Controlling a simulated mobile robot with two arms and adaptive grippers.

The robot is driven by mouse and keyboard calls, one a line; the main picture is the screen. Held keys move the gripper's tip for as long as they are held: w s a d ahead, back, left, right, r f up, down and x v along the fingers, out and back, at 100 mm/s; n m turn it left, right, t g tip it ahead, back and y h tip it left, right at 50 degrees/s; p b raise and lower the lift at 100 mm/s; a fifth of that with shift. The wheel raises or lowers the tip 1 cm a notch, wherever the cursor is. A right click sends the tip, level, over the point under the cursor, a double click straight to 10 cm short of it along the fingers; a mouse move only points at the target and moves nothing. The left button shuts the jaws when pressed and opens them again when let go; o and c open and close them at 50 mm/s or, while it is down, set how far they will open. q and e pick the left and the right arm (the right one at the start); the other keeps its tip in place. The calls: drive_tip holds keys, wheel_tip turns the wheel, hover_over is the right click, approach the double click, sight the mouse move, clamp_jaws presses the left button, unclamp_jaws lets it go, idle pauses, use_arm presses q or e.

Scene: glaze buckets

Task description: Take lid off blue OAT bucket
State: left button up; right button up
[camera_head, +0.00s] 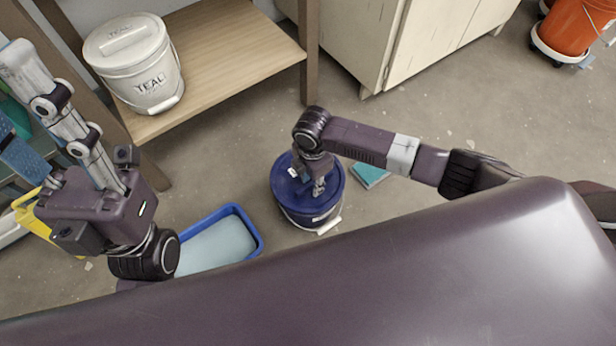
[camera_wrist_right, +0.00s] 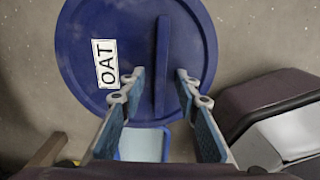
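The OAT bucket (camera_head: 306,217) stands upright on the floor in the head view, with its round blue lid (camera_head: 283,183) on top. In the right wrist view the lid (camera_wrist_right: 85,40) shows a white OAT label (camera_wrist_right: 105,63) and a raised blue bar handle (camera_wrist_right: 161,60). My right gripper (camera_head: 318,187) is over the lid. In the right wrist view its open fingers (camera_wrist_right: 160,80) are on either side of the bar, with gaps visible. Whether they touch the lid is unclear. My left gripper (camera_head: 28,110) is at the far left with fingers spread, holding nothing visible.
A blue tray (camera_head: 258,240) lies on the floor left of the bucket. A white TEAL bucket (camera_head: 137,65) stands on a wooden shelf (camera_head: 222,60). A teal object (camera_head: 369,175) lies right of the bucket. A cream cabinet (camera_head: 420,45) and an orange bucket (camera_head: 572,28) are farther back.

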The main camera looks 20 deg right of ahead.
clamp_jaws()
idle(0.5)
